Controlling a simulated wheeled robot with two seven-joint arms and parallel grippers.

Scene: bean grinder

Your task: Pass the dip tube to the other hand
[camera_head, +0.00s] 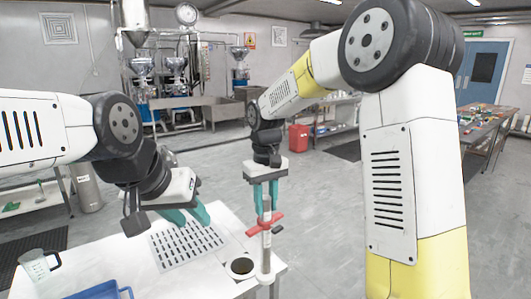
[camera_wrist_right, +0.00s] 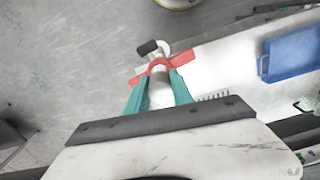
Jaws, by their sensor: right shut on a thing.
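The dip tube (camera_head: 267,250) is a slim, upright, pale tube with a red cross-piece and a small dark knob partway down. My right gripper (camera_head: 267,207) points down and is shut on its upper part. In the right wrist view, the tube's pale end (camera_wrist_right: 161,94) sits between the teal fingers of my right gripper (camera_wrist_right: 159,84), with the red cross-piece beyond them. My left gripper (camera_head: 196,219) is open and empty, left of the tube and over the slotted plate, apart from the tube. I cannot tell whether the tube's lower end touches the table.
The white table (camera_head: 130,257) carries a slotted plate (camera_head: 186,246), a round cup with dark contents (camera_head: 242,267) close beside the tube, a clear jug (camera_head: 38,266) and a blue tray (camera_head: 100,291). Open floor lies right of the table.

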